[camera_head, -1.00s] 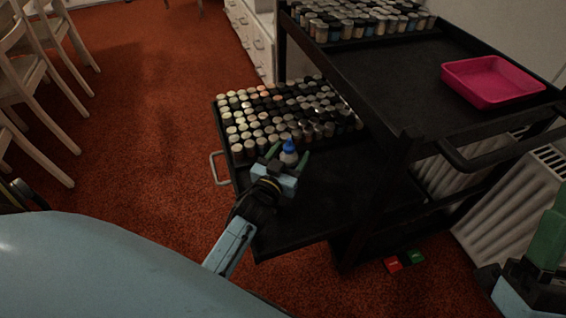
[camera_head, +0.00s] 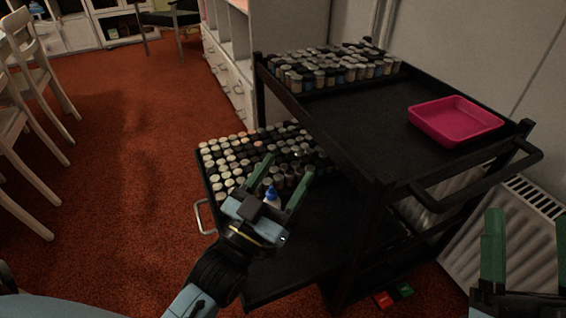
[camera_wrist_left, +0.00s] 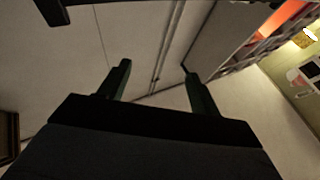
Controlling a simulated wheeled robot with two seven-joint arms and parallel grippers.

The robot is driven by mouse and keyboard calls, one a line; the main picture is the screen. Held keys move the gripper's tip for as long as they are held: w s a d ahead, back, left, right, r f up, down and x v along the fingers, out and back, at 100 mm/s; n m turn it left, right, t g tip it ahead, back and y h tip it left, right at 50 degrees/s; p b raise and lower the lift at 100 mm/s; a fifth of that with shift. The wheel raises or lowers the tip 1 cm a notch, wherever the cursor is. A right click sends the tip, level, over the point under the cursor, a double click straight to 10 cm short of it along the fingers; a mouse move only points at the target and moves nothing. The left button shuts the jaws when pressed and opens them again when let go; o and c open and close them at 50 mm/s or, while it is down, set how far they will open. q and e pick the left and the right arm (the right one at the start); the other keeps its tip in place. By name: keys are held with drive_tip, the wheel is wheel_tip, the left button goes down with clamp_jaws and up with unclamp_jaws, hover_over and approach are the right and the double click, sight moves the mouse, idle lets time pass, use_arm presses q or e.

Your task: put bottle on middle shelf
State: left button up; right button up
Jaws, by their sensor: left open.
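A small bottle (camera_head: 271,197) with a blue cap shows between the green fingers of my left gripper (camera_head: 289,165) in the head view. The gripper is open, and its body hides the bottle's lower part. Behind them is the black pulled-out shelf (camera_head: 318,225) of the cart, below the top shelf (camera_head: 350,115). In the left wrist view, the left gripper (camera_wrist_left: 156,68) has its fingers apart with only wall and furniture beyond; no bottle shows there. My right gripper (camera_head: 528,213) is at the lower right, its fingers apart and empty.
Several rows of small jars (camera_head: 240,160) fill the back of the pulled-out shelf, and more jars (camera_head: 335,65) line the top shelf. A pink tray (camera_head: 455,122) sits on the top shelf. The front of the pulled-out shelf is bare. Chairs (camera_head: 35,90) stand at left.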

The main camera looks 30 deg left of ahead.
use_arm(q)
drive_tip(key=s+d+r+m+t+h, duration=0.1)
drive_tip(key=s+d+r+h, duration=0.2)
drive_tip(key=s+r, duration=0.3)
wheel_tip(320, 180, up, 4)
drive_tip(key=shift+s+d+r, duration=0.15)
drive_tip(key=shift+d, duration=0.1)
